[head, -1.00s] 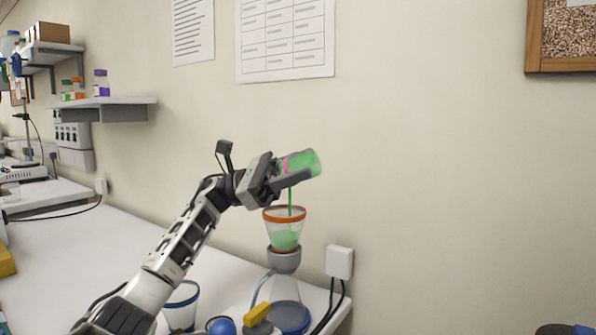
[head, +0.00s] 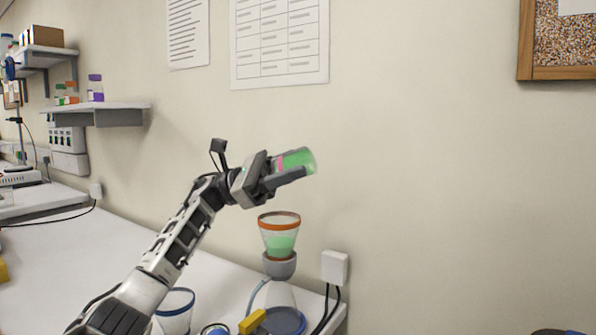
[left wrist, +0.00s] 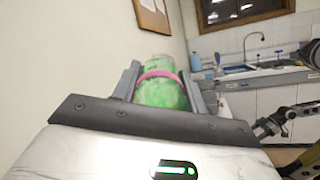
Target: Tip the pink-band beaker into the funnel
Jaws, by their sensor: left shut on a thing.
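My left gripper (head: 280,177) is shut on the pink-band beaker (head: 299,160), a clear beaker with green liquid. It is held tilted, near horizontal, above the funnel. In the left wrist view the beaker (left wrist: 161,92) sits between the two fingers, its pink band across it. The orange-rimmed clear funnel (head: 280,235) stands below the gripper on a grey collar and flask, with green liquid inside. No stream shows between beaker and funnel now. My right gripper is not seen in the head view; a dark arm part shows at the right of the left wrist view.
A blue-rimmed clear container (head: 175,310) and a yellow piece (head: 252,321) are on the white bench (head: 90,265) near the funnel. A wall socket (head: 334,267) with black cables is right of it. Shelves with bottles (head: 95,90) are on the left wall.

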